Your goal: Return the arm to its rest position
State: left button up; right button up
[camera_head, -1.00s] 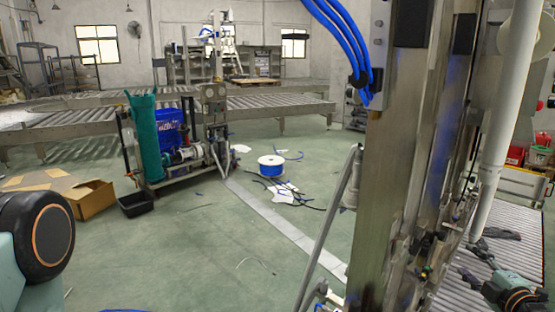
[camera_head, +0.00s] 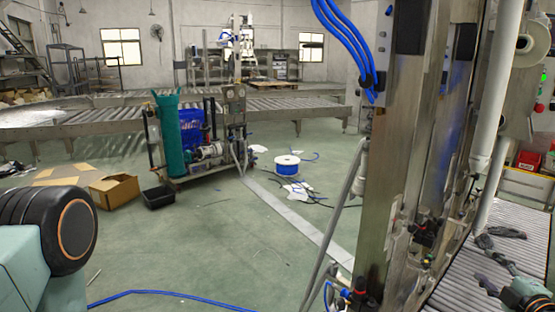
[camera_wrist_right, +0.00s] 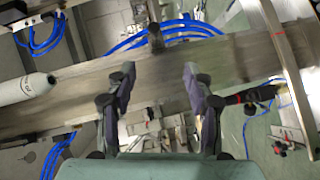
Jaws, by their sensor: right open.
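My right gripper (camera_head: 480,264) shows at the lower right of the head view, in front of a roller conveyor. Its two dark fingers are spread apart. In the right wrist view the gripper (camera_wrist_right: 158,75) is open, with nothing between the fingers. Behind them, a broad metal beam (camera_wrist_right: 240,60) crosses the picture; I cannot tell the gap. A rounded black and teal joint of my left arm (camera_head: 72,228) shows at the lower left of the head view. My left gripper is out of view.
A tall steel machine frame (camera_head: 388,180) stands left of my right gripper. The roller conveyor (camera_head: 455,292) lies behind that gripper. A blue hose (camera_head: 150,292) lies on the floor. An open cardboard box (camera_head: 116,192) and black bin (camera_head: 159,197) stand further off. Much green floor is clear.

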jog(key=s+a+f+m+g+y, duration=0.1)
jog(key=s+a+f+m+g, duration=0.3)
jog(key=a+f+m, duration=0.5)
jog(key=s+a+f+m+g+y, duration=0.1)
jog(key=s+a+f+m+g, duration=0.4)
jog(key=a, duration=0.5)
jog(key=s+a+f+g, duration=0.1)
jog(key=s+a, duration=0.3)
jog(key=s, duration=0.5)
jog(key=s+a+f+g, duration=0.2)
jog(key=s+a+g, duration=0.2)
jog(key=s, duration=0.5)
jog(key=s+a+f+g, duration=0.2)
jog(key=s+a, duration=0.2)
jog(key=s, duration=0.4)
jog(key=shift+s+a+f+m, duration=0.15)
jog(key=shift+s+a+m, duration=0.05)
jog(key=shift+s+m, duration=0.2)
